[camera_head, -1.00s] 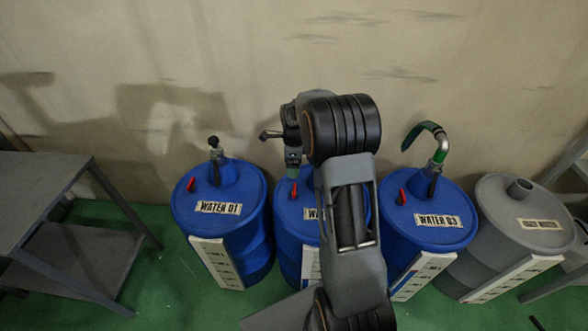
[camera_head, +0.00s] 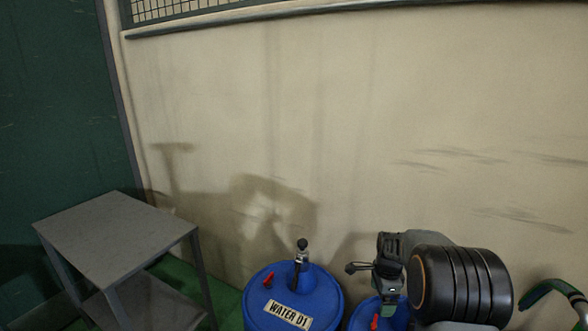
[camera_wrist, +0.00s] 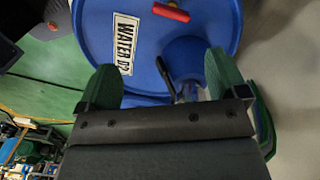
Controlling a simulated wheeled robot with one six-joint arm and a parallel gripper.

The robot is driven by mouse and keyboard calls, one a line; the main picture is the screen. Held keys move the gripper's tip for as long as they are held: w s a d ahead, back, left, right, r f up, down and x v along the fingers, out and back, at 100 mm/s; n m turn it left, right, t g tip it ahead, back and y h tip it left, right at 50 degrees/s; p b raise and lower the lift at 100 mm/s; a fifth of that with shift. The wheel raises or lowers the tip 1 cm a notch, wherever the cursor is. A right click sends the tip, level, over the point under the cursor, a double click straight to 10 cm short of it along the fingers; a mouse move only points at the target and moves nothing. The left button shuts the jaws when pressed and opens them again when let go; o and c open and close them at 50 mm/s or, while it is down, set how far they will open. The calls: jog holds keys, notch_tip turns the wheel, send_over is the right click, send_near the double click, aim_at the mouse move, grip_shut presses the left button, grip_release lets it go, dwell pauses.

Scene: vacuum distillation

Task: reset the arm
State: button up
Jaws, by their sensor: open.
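My gripper (camera_wrist: 165,82) is open, with its two green fingers apart over a blue drum (camera_wrist: 188,32) in the wrist view. The drum's white label (camera_wrist: 125,42) reads WATER and a number that looks like 02. A fitting on the drum's neck shows between and beyond the fingers, partly hidden by the gripper body; I cannot tell whether they touch. In the head view my gripper (camera_head: 391,290) points down over the same drum (camera_head: 366,318), mostly hidden by my arm at the bottom edge.
The WATER 01 drum (camera_head: 320,296) stands left of my arm, with an upright fitting (camera_head: 301,258) on top. A grey table (camera_head: 115,238) stands further left. A green curved spout (camera_head: 550,292) is at right. The wall (camera_head: 330,130) behind is bare.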

jog(key=s+a+r+n+t+p, duration=0.1)
jog(key=s+a+r+n+p, duration=0.2)
jog(key=s+r+n, duration=0.3)
jog(key=s+a+r+n+t+p, duration=0.1)
jog(key=s+a+r+n+p, duration=0.3)
jog(key=s+r, duration=0.4)
jog(key=s+a+r+n+t+p, duration=0.2)
jog(key=s+r+n+p, duration=0.4)
jog(key=r, duration=0.5)
jog(key=a+n, duration=0.1)
jog(key=n, duration=0.1)
jog(key=shift+s+a+r+n, duration=0.35)
jog(key=shift+s+n, duration=0.05)
